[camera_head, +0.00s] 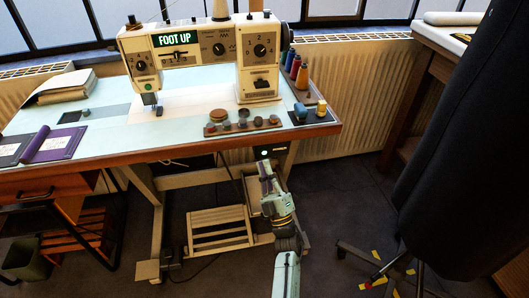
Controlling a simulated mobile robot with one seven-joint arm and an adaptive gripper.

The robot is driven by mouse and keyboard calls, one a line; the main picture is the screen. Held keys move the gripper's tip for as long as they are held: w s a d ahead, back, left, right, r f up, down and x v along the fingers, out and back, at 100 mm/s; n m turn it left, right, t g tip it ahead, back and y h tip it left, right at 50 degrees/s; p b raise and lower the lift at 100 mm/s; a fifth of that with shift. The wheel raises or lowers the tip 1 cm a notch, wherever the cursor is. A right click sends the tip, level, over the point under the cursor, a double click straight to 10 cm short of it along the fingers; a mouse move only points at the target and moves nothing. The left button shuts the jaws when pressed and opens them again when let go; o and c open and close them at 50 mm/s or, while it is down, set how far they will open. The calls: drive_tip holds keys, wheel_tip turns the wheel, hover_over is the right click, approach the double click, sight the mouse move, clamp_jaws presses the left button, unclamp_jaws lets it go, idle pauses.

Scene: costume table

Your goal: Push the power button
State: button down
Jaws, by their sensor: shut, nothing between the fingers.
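A dark switch box (270,151) hangs under the front edge of the sewing table, towards its right end. A small green-lit spot (264,153) shows on its face; it looks like the power button, though it is too small to be sure. My gripper (264,166) is shut and empty, pointing up just below the box. I cannot tell whether its tips touch the box.
The table (110,146) holds thread spools (296,68), a wooden tray of small round items (243,127), and purple fabric (52,143). A slatted pedal (217,229) sits beneath. A large dark form (445,150) stands at right. Floor between it and the table is clear.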

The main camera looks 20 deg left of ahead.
drive_tip(key=shift+s+d+p, duration=0.15)
drive_tip(key=shift+s+d, duration=0.5)
drive_tip(key=shift+s, duration=0.35)
drive_tip(key=shift+s+d+p, duration=0.15)
drive_tip(key=shift+s+d, duration=0.5)
drive_tip(key=shift+s, duration=0.35)
